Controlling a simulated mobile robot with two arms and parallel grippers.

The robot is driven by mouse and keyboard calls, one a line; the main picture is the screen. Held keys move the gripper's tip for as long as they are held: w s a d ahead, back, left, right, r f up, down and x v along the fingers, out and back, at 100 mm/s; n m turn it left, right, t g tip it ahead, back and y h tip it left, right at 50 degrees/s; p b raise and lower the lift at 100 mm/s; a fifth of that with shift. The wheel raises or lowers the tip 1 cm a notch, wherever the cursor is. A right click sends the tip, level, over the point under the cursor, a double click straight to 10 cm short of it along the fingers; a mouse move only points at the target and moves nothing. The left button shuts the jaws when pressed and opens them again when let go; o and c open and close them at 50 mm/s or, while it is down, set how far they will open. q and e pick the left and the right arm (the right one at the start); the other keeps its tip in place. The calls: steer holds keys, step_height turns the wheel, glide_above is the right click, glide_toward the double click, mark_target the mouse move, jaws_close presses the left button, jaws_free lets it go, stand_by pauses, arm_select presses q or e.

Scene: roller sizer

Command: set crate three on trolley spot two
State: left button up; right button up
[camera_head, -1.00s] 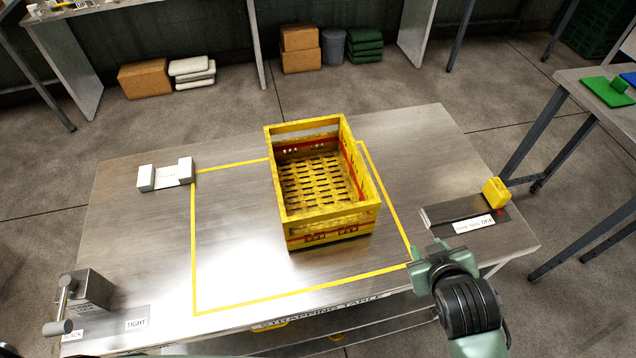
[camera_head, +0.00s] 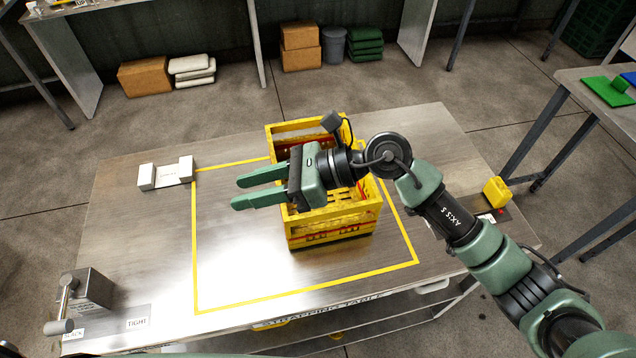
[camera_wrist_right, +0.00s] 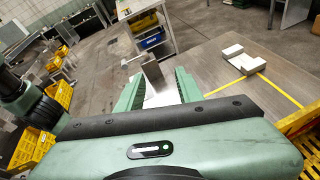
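A yellow slatted crate (camera_head: 335,226) with a red stripe stands upright and empty on the strapping table (camera_head: 130,235), partly inside a yellow taped outline. No number is readable on it. My right gripper (camera_head: 237,191) is in front of the crate in the head view and hides part of its inside. Its two fingers are apart with nothing between them and point left past the crate's left side. In the right wrist view the fingers (camera_wrist_right: 158,88) are also apart, and the yellow crate edge (camera_wrist_right: 303,122) shows at the right. My left gripper is not in view. I cannot identify a trolley.
A metal block with a lever (camera_head: 88,291) stands at the table's front left, a white bracket (camera_head: 166,174) at the back left. A small yellow object (camera_head: 496,191) sits at the right edge. The taped area left of the crate is bare.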

steer(key=w+d+f+n+h, duration=0.3)
steer(key=d+f+h, duration=0.4)
steer(key=f, duration=0.1)
steer(key=n+t+h, duration=0.1)
steer(key=h, duration=0.3)
glide_above(330, 217)
steer(key=d, duration=0.2)
steer(key=f, duration=0.2)
steer(key=shift+w+a+f, duration=0.25)
steer(key=shift+w+f, duration=0.1)
steer(key=shift+w, duration=0.05)
steer(key=shift+d+f, duration=0.2)
steer(key=shift+f, duration=0.1)
steer(key=p+x, duration=0.4)
steer(key=x, duration=0.2)
steer(key=shift+w+f, duration=0.15)
steer(key=shift+f, duration=0.45)
jaws_close()
steer(key=shift+w+a+r, duration=0.1)
